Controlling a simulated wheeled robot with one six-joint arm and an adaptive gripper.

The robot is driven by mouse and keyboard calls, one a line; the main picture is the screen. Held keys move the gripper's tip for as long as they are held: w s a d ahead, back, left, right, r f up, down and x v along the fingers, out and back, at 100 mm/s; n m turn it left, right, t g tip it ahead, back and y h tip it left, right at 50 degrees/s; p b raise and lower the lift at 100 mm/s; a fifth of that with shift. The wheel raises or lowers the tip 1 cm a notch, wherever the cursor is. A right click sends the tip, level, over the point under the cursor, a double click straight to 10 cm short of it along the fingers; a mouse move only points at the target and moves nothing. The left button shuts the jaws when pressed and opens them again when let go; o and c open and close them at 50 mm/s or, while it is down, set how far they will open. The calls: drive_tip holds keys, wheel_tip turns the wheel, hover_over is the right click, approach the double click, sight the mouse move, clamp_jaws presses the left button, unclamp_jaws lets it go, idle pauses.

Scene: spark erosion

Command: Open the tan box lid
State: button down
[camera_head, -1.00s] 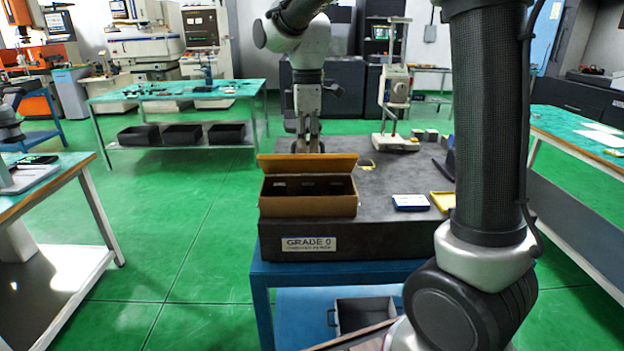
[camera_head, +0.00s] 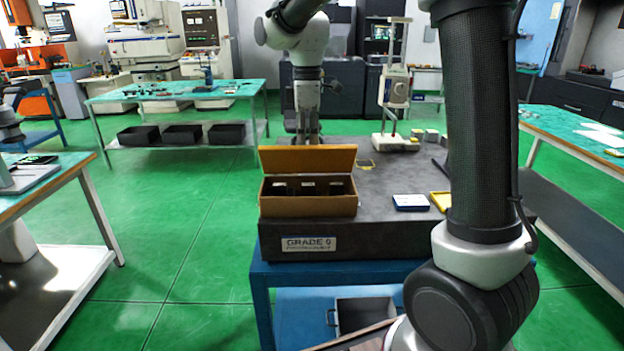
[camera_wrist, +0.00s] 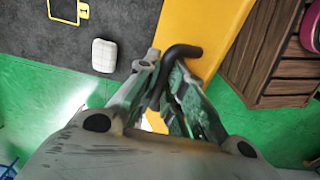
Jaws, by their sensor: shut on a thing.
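The tan box (camera_head: 308,204) sits at the front left of the grey surface plate, its compartments visible from the front. Its lid (camera_head: 308,159) stands raised along the back edge. A black bent handle (camera_wrist: 184,51) lies against the lid. My gripper (camera_wrist: 163,82) is shut on this handle. In the head view my gripper (camera_head: 303,137) is behind the lid, its fingertips hidden by it.
The grey surface plate (camera_head: 390,235) rests on a blue stand. A blue case (camera_head: 410,202) and a yellow tray (camera_head: 441,200) lie to the right of the box. A gauge stand (camera_head: 396,95) stands at the back. My own arm covers the right side.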

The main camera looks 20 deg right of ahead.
drive_tip(key=shift+w+d, duration=0.3)
drive_tip(key=shift+w, duration=0.6)
drive_tip(key=shift+w+d+f, duration=0.1)
drive_tip(key=shift+w+d, duration=0.05)
drive_tip(key=shift+w, duration=0.25)
drive_tip(key=shift+w+d+f, duration=0.1)
drive_tip(key=shift+w, duration=0.45)
drive_tip(key=shift+w+d+f, duration=0.3)
drive_tip(key=shift+w+f, duration=0.1)
drive_tip(key=shift+w, duration=0.3)
